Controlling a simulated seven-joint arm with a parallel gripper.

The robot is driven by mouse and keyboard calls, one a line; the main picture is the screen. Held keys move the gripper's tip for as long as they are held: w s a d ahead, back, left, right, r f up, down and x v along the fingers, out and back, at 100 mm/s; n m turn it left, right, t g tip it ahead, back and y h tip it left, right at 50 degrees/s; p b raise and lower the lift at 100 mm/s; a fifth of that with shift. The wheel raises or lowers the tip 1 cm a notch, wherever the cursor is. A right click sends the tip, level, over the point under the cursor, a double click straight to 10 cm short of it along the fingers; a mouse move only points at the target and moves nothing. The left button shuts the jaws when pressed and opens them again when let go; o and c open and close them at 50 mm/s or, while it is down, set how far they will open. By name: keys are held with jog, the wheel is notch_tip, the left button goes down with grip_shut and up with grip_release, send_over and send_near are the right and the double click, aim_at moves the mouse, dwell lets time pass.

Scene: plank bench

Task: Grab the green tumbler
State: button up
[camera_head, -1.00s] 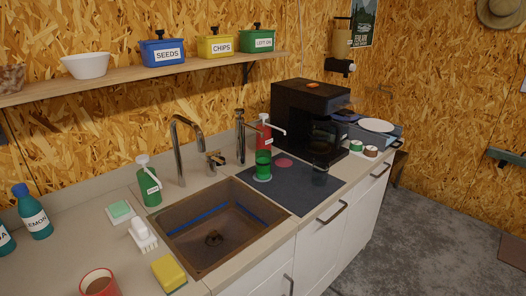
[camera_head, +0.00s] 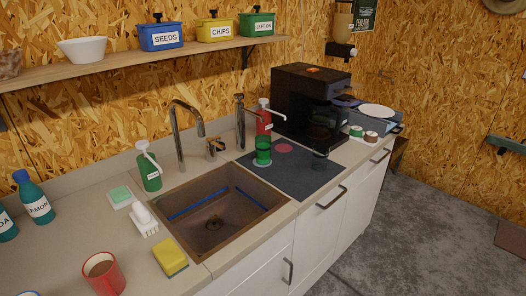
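The green tumbler (camera_head: 263,151) stands upright on a pale round coaster at the left part of a dark mat (camera_head: 296,179), behind the right end of the sink. It looks translucent green. A red pump bottle (camera_head: 264,121) stands close behind it. My gripper is not in view.
The sink (camera_head: 213,222) lies in front and left of the tumbler, with a tall faucet (camera_head: 181,135) and a slimmer tap (camera_head: 240,122) behind. A black coffee machine (camera_head: 304,105) stands at right. A red mug (camera_head: 103,273) and yellow sponge (camera_head: 170,258) are near the front.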

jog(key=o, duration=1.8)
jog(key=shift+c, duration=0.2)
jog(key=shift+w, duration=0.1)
